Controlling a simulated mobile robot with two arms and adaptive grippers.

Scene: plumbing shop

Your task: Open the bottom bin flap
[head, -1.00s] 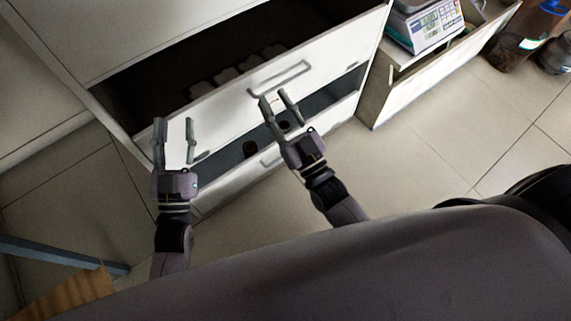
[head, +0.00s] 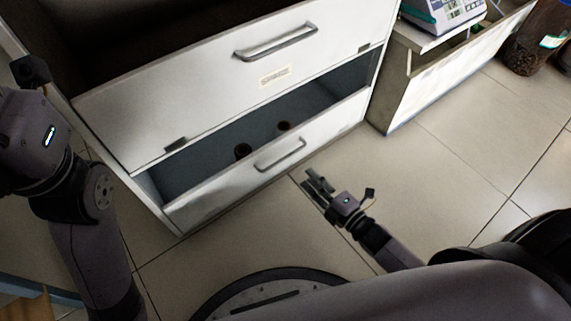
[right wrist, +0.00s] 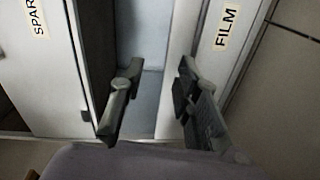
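The bottom bin flap (head: 265,160) is a white front with a grey bar handle (head: 280,154). It is tilted out at the top, and a blue-grey interior shows behind it. My right gripper (head: 319,188) is open and empty, in front of the flap's right part and low over the floor in the head view. In the right wrist view my right gripper (right wrist: 158,105) has its fingers apart, with the flap's edge and the interior behind them. A panel labelled FILM (right wrist: 225,40) is on the right there. My left gripper is out of view; only its arm shows at the left.
The upper flap (head: 235,85), with its own handle, also hangs open above. A bin unit (head: 440,75) with a scale (head: 440,12) stands at the right. A brown jar (head: 530,45) is on the floor at upper right. The tiled floor at right is clear.

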